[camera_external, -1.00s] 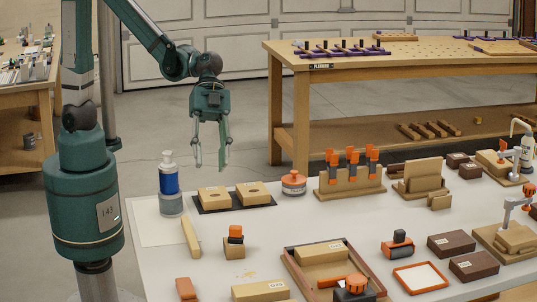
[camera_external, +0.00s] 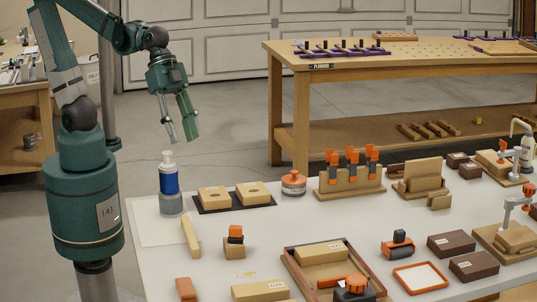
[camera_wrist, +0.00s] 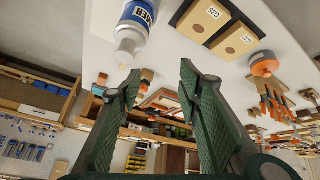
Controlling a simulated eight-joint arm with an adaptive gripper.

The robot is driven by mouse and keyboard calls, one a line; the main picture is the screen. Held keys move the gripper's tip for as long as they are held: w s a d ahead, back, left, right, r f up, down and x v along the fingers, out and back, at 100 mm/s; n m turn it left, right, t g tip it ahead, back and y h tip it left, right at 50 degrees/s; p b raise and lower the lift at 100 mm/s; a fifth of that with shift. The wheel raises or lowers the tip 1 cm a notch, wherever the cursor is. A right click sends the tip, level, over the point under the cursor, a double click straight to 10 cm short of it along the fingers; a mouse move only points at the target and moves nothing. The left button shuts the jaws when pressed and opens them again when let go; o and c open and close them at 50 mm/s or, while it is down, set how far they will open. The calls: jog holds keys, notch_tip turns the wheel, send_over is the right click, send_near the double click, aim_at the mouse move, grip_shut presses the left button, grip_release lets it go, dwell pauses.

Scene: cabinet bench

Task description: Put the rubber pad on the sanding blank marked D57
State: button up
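My gripper (camera_external: 184,139) is open and empty, in the air above the far left of the bench, behind the bottle. In the wrist view its two fingers (camera_wrist: 161,74) are spread with nothing between them. A reddish-orange block (camera_external: 186,288), possibly the rubber pad, lies at the near left of the bench. Labelled tan blanks include one in the tray (camera_external: 322,252) and one at the front edge (camera_external: 262,291); their marks are too small to read surely. Two more blanks (camera_external: 214,197) (camera_external: 253,194) lie on a black mat, with marks seeming to start with G.
A blue-and-white bottle (camera_external: 170,185) stands near the mat (camera_external: 232,205). A tan strip (camera_external: 190,237), a small block with an orange-and-black top (camera_external: 235,240), an orange-lidded jar (camera_external: 293,183) and an upright tool rack (camera_external: 350,180) stand around. Dark blocks (camera_external: 451,244) lie at right.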

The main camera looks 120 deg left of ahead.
jog(key=s+a+r+n+t+y, duration=0.1)
jog(key=s+a+n+y, duration=0.1)
jog(key=s+a, duration=0.3)
jog(key=s+n, duration=0.1)
jog(key=s, duration=0.2)
jog(key=shift+s+r+y, duration=0.15)
jog(key=shift+s+y, duration=0.2)
jog(key=shift+y, duration=0.05)
jog(key=shift+r+p, duration=0.3)
jog(key=shift+r, duration=0.05)
dwell(1.0)
